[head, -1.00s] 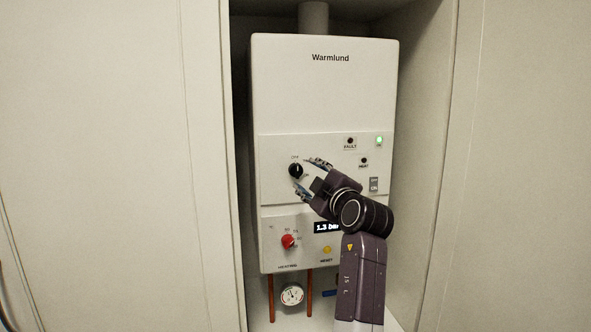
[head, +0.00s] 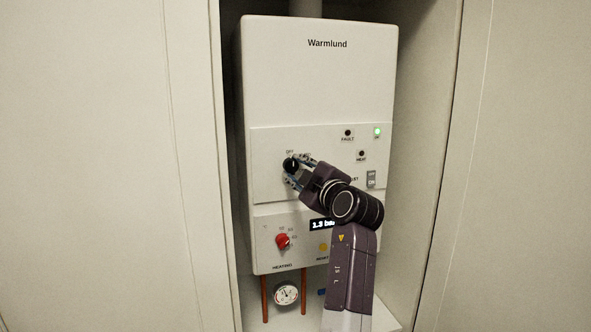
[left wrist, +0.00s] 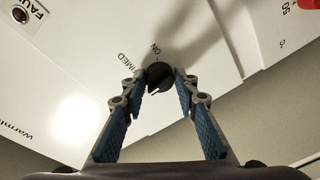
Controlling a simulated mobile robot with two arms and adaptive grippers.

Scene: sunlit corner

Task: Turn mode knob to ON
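The black mode knob (head: 290,164) is on the white boiler's front panel, below its OFF label. My left gripper (head: 294,169) reaches it from the lower right. In the left wrist view, the knob (left wrist: 159,77) sits between the two fingertips of the left gripper (left wrist: 160,74). The fingers are apart, one on each side and close to the knob; firm contact is not clear. My right gripper is not in view.
A red heating knob (head: 282,241) and a pressure gauge (head: 286,294) are below. A lit green lamp (head: 377,132) and a rocker switch (head: 371,179) are to the right. Cabinet walls (head: 434,160) stand close on both sides of the boiler.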

